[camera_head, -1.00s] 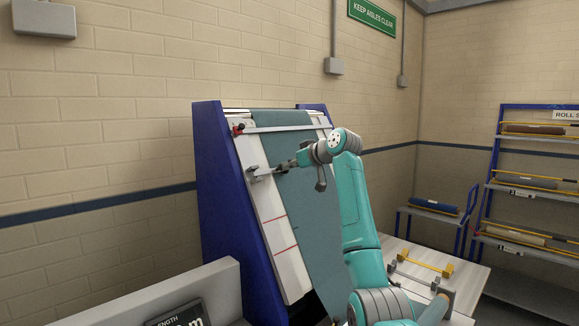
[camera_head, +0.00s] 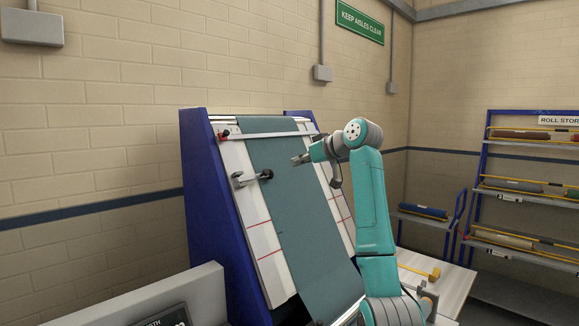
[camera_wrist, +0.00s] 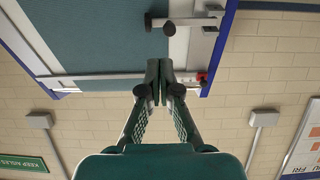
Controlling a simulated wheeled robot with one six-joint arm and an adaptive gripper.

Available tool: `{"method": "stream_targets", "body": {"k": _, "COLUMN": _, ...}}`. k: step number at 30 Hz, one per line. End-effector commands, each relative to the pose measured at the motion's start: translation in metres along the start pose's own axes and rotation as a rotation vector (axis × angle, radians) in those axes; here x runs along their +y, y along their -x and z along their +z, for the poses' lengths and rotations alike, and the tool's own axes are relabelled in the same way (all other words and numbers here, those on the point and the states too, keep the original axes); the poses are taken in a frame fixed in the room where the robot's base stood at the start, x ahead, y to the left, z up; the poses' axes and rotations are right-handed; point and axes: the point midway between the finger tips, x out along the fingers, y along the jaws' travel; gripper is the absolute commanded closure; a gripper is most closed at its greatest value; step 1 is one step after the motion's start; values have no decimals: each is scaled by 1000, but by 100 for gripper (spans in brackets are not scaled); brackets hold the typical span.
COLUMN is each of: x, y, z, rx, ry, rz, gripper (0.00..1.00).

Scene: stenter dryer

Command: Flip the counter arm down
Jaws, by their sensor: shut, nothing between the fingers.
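The counter arm (camera_head: 250,178) is a short grey bar mounted on the white left strip of the sloping board. Its dark wheel (camera_head: 267,174) lies over the left edge of the teal fabric (camera_head: 290,220) and seems to rest on it. In the wrist view the counter arm (camera_wrist: 186,21) and its wheel (camera_wrist: 148,22) show at the top, beyond my fingertips. My gripper (camera_head: 297,160) is to the right of the wheel, apart from it and in front of the fabric. In the wrist view my gripper (camera_wrist: 160,66) has its fingers together, empty.
A pale crossbar (camera_head: 270,135) with a red end piece (camera_head: 225,134) spans the board above the counter arm. Blue side frames (camera_head: 208,190) bound the board. A grey panel with a display (camera_head: 165,318) stands at lower left. A storage rack (camera_head: 520,185) stands at right.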

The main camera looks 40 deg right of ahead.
Motion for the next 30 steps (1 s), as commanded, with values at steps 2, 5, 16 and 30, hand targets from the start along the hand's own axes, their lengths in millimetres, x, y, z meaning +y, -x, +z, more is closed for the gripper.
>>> {"method": "stream_targets", "body": {"k": 2, "x": 1, "y": 10, "z": 0, "rx": 1, "ry": 1, "rz": 0, "gripper": 100}}
{"method": "stream_targets", "body": {"k": 5, "x": 2, "y": 19, "z": 0, "rx": -1, "ry": -1, "rz": 1, "gripper": 100}}
{"method": "stream_targets", "body": {"k": 16, "x": 2, "y": 24, "z": 0, "rx": -1, "ry": -1, "rz": -1, "gripper": 100}}
{"method": "stream_targets", "body": {"k": 30, "x": 2, "y": 24, "z": 0, "rx": -1, "ry": -1, "rz": 0, "gripper": 100}}
